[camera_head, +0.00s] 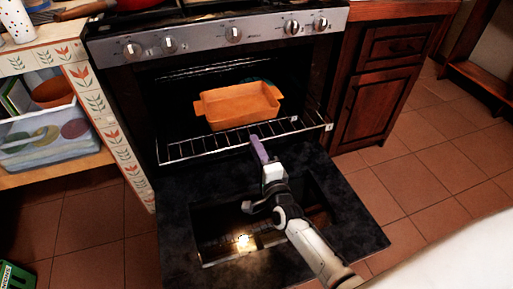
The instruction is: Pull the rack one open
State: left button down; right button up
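The oven door (357,226) is folded down open. A wire oven rack (190,150) sticks out a little past the front of the oven cavity. An orange baking dish (238,107) with side handles stands on the rack. My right gripper (256,146) is over the open door, with its purple finger at the front edge of the rack near its middle. Only one finger shows clearly, so I cannot tell whether it is closed on the rack wire. My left gripper is not in view.
The stove's knob panel (205,41) runs above the oven. A wooden cabinet (377,95) stands close on the right. A patterned shelf with a clear plastic bin (48,140) stands on the left. Tiled floor (440,150) is free at the right.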

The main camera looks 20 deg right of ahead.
pick_arm(q)
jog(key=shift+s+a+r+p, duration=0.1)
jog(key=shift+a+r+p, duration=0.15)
jog(key=shift+p, duration=0.85)
pick_arm(e)
jog(key=s+a, duration=0.1)
jog(key=s, duration=0.9)
jog(key=shift+s, duration=0.15)
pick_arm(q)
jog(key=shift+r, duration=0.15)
